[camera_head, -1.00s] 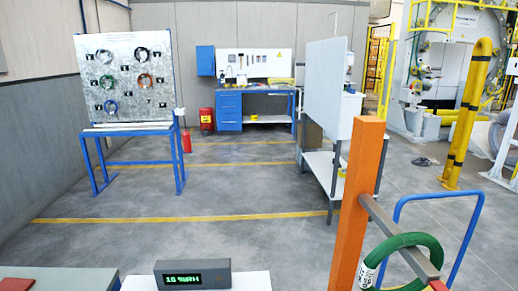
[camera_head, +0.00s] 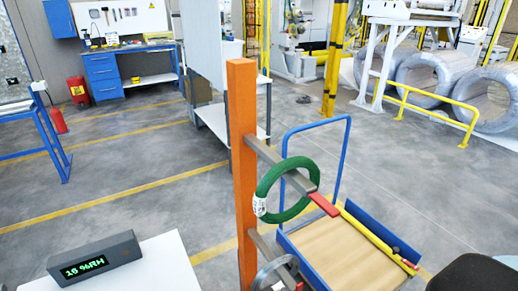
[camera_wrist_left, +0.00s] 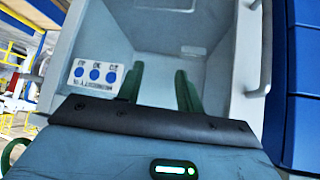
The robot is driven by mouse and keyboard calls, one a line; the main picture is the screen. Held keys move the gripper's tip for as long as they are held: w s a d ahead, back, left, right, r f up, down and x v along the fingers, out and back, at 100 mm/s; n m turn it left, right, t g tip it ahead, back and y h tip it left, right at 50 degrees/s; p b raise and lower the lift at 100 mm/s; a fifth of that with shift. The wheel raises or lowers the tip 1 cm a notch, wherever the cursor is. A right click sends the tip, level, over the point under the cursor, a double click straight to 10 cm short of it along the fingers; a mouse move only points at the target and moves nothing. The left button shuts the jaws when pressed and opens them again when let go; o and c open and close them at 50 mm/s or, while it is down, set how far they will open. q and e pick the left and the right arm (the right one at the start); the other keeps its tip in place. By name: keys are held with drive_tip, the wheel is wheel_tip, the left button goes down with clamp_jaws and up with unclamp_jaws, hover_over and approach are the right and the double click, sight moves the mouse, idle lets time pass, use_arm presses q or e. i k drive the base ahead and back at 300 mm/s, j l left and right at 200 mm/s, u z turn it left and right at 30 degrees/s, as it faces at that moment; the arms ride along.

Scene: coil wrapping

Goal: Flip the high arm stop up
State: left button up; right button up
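The high arm (camera_head: 272,158) sticks out from the upper part of an orange post (camera_head: 243,170) in the head view. A green coil (camera_head: 262,192) with a white tag hangs on it. The red stop (camera_head: 323,204) at its free end lies roughly in line with the arm, not standing up. My left gripper (camera_wrist_left: 159,85) shows only in the left wrist view, its two green fingers apart with nothing between them. It is in front of a grey box-like surface, and the arm stop is not in that view. My right gripper is not in view.
A lower arm with a grey coil (camera_head: 275,275) is partly cut off. A blue trolley (camera_head: 340,258) with a yellow bar (camera_head: 380,238) stands just beyond the high arm. A humidity display (camera_head: 95,260) sits on a white table (camera_head: 160,268). Large wire coils (camera_head: 435,80) stand at the back right.

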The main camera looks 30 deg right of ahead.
sight(332, 212)
drive_tip(key=l+z, duration=0.7)
drive_tip(key=z, duration=0.15)
